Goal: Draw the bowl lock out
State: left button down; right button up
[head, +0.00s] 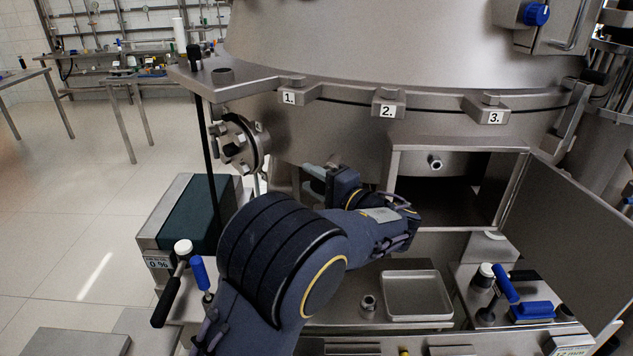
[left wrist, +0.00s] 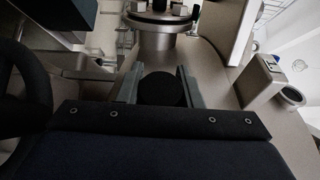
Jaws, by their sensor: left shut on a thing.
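My left gripper (head: 314,180) reaches in front of the lower wall of the big steel separator (head: 330,130), right of a bolted flange port (head: 238,145). In the left wrist view, its two grey fingers stand on either side of a round black knob (left wrist: 162,90), and the gripper (left wrist: 160,82) is shut on it. This knob appears to be the bowl lock's handle. In the head view the knob is hidden by my gripper and arm. How far the lock is drawn out cannot be told. My right gripper is not in view.
The cabinet (head: 443,185) right of my arm has its door (head: 570,235) open. A shallow steel tray (head: 417,296) lies on the bench below. Levers with blue handles (head: 505,283) stand at right and left. Numbered clamps (head: 388,110) line the rim above.

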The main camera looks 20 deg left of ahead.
pick_arm(q)
jog(key=shift+s+f, duration=0.1)
jog(key=shift+s, duration=0.25)
jog(key=shift+w, duration=0.15)
jog(key=c, duration=1)
grip_release()
jog(key=shift+d, duration=0.1)
jog(key=shift+s+d, duration=0.2)
jog(key=shift+d, duration=0.1)
jog(key=b+v, duration=0.1)
jog(key=v, duration=0.6)
jog(key=shift+b, duration=0.35)
